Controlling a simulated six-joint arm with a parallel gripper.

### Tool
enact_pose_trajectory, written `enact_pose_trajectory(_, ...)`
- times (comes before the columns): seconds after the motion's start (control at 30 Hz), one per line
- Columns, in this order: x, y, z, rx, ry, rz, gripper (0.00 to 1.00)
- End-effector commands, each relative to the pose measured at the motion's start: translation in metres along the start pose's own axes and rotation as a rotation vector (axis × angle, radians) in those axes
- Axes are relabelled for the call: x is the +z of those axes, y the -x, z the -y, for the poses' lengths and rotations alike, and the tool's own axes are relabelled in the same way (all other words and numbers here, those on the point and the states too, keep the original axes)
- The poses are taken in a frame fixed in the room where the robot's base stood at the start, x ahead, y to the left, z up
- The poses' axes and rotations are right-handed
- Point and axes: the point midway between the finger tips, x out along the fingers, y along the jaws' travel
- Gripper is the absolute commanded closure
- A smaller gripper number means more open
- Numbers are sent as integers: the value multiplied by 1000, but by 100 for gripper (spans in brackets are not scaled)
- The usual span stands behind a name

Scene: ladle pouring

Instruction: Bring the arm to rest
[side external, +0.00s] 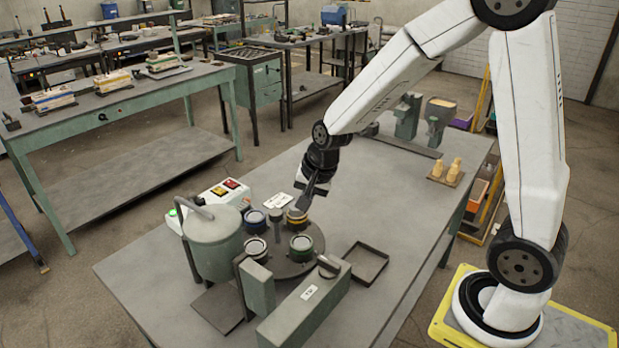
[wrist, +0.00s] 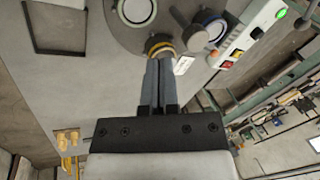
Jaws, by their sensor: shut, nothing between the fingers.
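My gripper (side external: 303,207) points down and to the left, with its fingers together and nothing between them. Its tips are at or just above a yellow-ringed cup (side external: 296,218) on a dark round turntable (side external: 288,268). I cannot tell whether they touch it. In the wrist view, the gripper's fingers (wrist: 158,66) reach toward the same yellow-ringed cup (wrist: 160,44). A blue-ringed cup (side external: 255,221), a green-ringed cup (side external: 301,246) and another cup (side external: 256,249) also stand on the turntable. No ladle can be made out clearly.
A grey-green pot (side external: 213,247) and a control box (side external: 228,192) with coloured buttons stand left of the turntable. A grey-green block (side external: 306,306) stands in front. A shallow square tray (side external: 366,266) lies to the right. The tabletop behind the tray is mostly clear, with small wooden pegs (side external: 446,171) beyond.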

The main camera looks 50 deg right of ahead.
Motion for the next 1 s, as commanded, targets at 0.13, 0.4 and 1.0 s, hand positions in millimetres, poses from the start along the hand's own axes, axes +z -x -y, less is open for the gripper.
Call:
enact_pose_trajectory(0.13, 26, 9, -24, 31, 299, 4, 100)
enact_pose_trajectory(0.4, 64, 20, -67, 79, 802, 29, 100)
enact_pose_trajectory(1.0, 79, 24, -87, 98, 1041, 47, 100)
